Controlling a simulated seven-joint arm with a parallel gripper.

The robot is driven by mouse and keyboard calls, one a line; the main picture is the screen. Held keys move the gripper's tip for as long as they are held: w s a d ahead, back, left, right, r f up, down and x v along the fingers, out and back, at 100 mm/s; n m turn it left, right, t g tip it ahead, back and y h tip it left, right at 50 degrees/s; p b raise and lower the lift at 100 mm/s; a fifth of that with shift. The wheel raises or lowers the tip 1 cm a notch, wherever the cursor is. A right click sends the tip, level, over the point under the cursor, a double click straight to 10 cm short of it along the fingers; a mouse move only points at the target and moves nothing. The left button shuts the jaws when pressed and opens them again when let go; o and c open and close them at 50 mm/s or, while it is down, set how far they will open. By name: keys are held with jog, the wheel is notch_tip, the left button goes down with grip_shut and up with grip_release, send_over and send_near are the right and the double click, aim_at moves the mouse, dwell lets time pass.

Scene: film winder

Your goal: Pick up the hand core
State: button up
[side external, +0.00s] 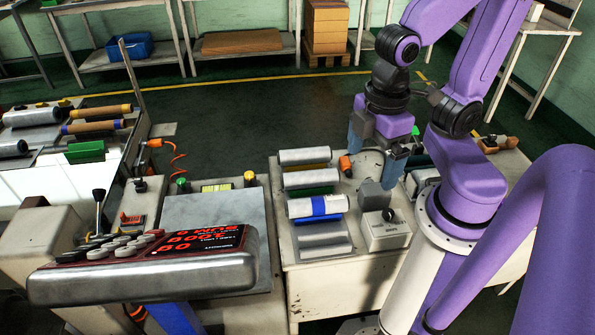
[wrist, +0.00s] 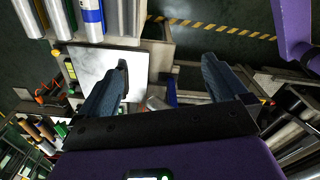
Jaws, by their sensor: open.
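I cannot tell for certain which item is the hand core. Several silver rolls lie side by side on the bench, among them a plain silver roll (side external: 305,156) and a silver roll with a blue band (side external: 318,206). The banded roll also shows at the top left of the wrist view (wrist: 92,14). Brown tubes with orange and blue parts (side external: 95,126) lie on the rack at far left. My gripper (side external: 376,158) is open and empty above the back right of the bench, right of the silver rolls. Its two fingers are spread apart in the wrist view (wrist: 165,66).
A grey box with a black knob (side external: 385,228) stands on the bench (side external: 345,290) below my gripper. An orange item (side external: 345,165) is beside the rolls. A control panel with a red display (side external: 150,262) stands at front left. Floor behind the bench is clear.

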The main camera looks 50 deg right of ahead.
jog(key=shift+s+d+f, duration=0.1)
jog(key=shift+s+d, duration=0.25)
jog(key=shift+s, duration=0.1)
jog(key=c, duration=0.4)
jog(key=w+a+f+m+t, duration=0.1)
jog(key=w+a+f, duration=0.2)
jog(key=w, duration=0.5)
jog(key=w+a+f+t, duration=0.1)
jog(key=w+a+f, duration=0.2)
jog(key=w, duration=0.4)
jog(key=w+a+f+m+t, duration=0.1)
jog(key=w+a+f, duration=0.25)
jog(key=w, duration=0.45)
jog(key=w+a+f+y, duration=0.1)
jog(key=w+f, duration=0.3)
jog(key=f, duration=0.4)
jog(key=w+a+f+m+y, duration=0.1)
jog(key=w+f, duration=0.4)
jog(key=f, duration=0.4)
jog(key=w+a+f, duration=0.1)
jog(key=w+f, duration=0.3)
jog(key=f, duration=0.5)
jog(key=shift+w+a+f+y, duration=0.1)
jog(key=shift+w+a+y, duration=0.05)
jog(key=shift+a+y, duration=0.25)
jog(key=shift+a+x, duration=0.2)
jog(key=shift+x, duration=2.5)
